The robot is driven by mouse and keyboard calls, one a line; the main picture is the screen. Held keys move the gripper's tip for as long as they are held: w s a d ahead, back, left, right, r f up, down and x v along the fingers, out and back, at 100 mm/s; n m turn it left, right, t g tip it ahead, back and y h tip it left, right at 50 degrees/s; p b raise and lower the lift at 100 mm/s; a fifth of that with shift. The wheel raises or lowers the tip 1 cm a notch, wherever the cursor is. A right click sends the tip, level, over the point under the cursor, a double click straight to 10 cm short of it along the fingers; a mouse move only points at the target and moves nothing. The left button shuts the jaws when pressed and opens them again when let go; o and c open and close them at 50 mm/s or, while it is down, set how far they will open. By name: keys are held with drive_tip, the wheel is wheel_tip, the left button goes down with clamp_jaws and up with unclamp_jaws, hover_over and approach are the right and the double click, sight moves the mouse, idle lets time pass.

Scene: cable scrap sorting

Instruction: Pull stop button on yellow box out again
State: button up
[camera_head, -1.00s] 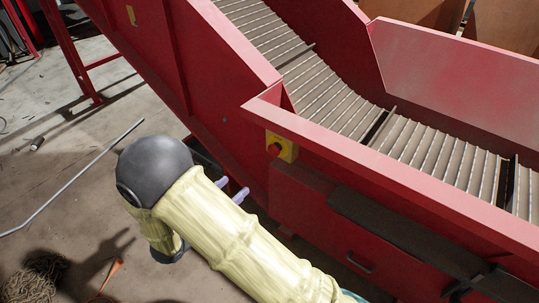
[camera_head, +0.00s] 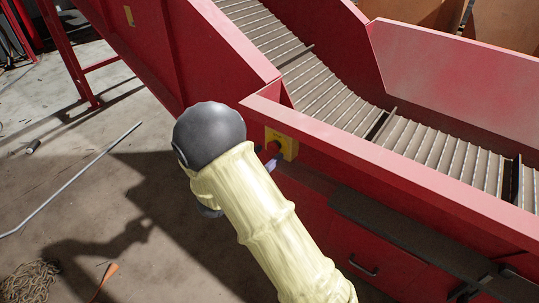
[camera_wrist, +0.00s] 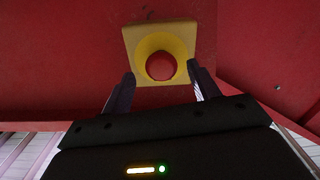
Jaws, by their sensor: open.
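The yellow box (camera_head: 288,145) is fixed to the red side wall of the conveyor, below its upper rim. It also shows in the wrist view (camera_wrist: 183,34). Its red stop button (camera_wrist: 161,65) sits in a round yellow collar and lies between my fingertips in that view. My gripper (camera_wrist: 160,82) is open, with one dark finger on each side of the button. I cannot tell whether the fingers touch it. In the head view my gripper (camera_head: 272,160) is at the box, mostly hidden behind my arm, and the button is largely covered.
The red conveyor wall (camera_head: 400,185) runs along the right, with a slatted belt (camera_head: 330,95) above it. A dark ledge (camera_head: 400,230) juts from the wall. A metal rod (camera_head: 75,180), rope (camera_head: 30,280) and an orange piece (camera_head: 105,280) lie on the floor.

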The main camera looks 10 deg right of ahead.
drive_tip(key=shift+x, duration=1.1)
drive_tip(key=shift+c, duration=0.4)
clamp_jaws()
drive_tip(key=shift+s+a+r+p, duration=0.15)
drive_tip(key=shift+s+a+p, duration=0.15)
drive_tip(key=shift+a+p, duration=0.25)
drive_tip(key=shift+s+a, duration=0.15)
drive_tip(key=shift+a, duration=0.05)
drive_tip(key=shift+o, duration=0.4)
unclamp_jaws()
drive_tip(key=shift+s, duration=0.1)
